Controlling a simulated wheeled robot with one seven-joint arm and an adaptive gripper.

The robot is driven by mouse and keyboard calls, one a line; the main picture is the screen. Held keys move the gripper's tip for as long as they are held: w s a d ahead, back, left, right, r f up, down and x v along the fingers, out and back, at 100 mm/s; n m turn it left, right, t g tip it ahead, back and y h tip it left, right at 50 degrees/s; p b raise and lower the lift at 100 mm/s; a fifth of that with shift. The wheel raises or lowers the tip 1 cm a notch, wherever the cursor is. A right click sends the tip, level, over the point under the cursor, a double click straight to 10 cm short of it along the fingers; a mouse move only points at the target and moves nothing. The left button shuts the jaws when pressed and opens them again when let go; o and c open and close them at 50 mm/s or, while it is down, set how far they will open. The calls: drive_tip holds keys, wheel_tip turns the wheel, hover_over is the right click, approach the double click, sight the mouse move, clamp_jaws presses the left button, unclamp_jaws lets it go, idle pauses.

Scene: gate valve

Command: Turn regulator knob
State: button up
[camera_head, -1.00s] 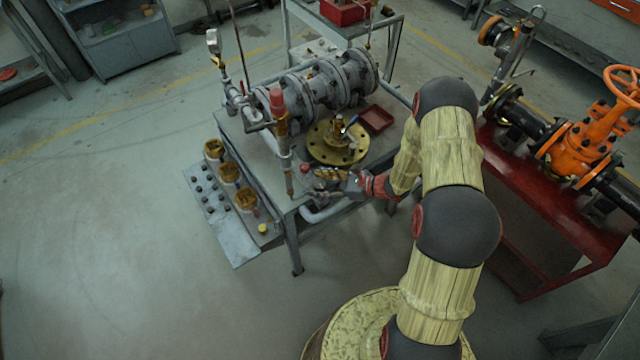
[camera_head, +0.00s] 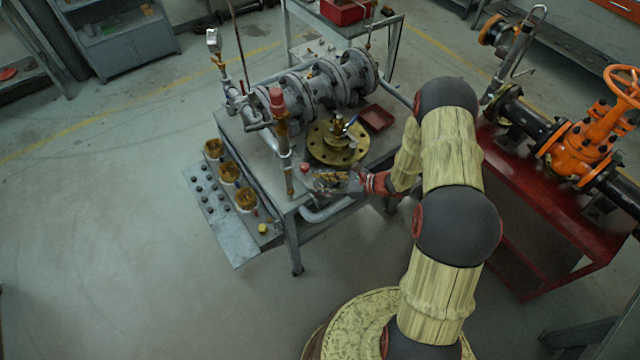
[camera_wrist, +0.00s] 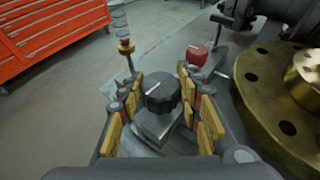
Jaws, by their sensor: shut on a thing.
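The black ribbed knob (camera_wrist: 161,92) has a white mark on its top and sits on a grey body in the middle of the wrist view. I take it as the regulator knob. My gripper (camera_wrist: 162,112) has its yellow-padded fingers on both sides of this knob and is shut on it. The exact contact is partly hidden by the fingers. In the head view my gripper (camera_head: 326,180) is low at the front edge of the bench, and the black knob cannot be made out there.
A red knob (camera_wrist: 197,56) stands just beyond the fingers; it also shows in the head view (camera_head: 305,168). A brass flange (camera_head: 337,145) lies close by on the grey bench (camera_head: 240,140). A vertical pipe with a red top (camera_head: 278,100) stands left of my gripper.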

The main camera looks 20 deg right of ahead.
drive_tip(key=shift+n+g+y+b, duration=0.4)
drive_tip(key=shift+n+g+y, duration=0.2)
drive_tip(key=shift+n+g, duration=0.2)
drive_tip(key=o, duration=1.1)
drive_tip(key=shift+o, duration=0.4)
drive_tip(key=shift+d, duration=0.1)
drive_tip(key=v, duration=1.2)
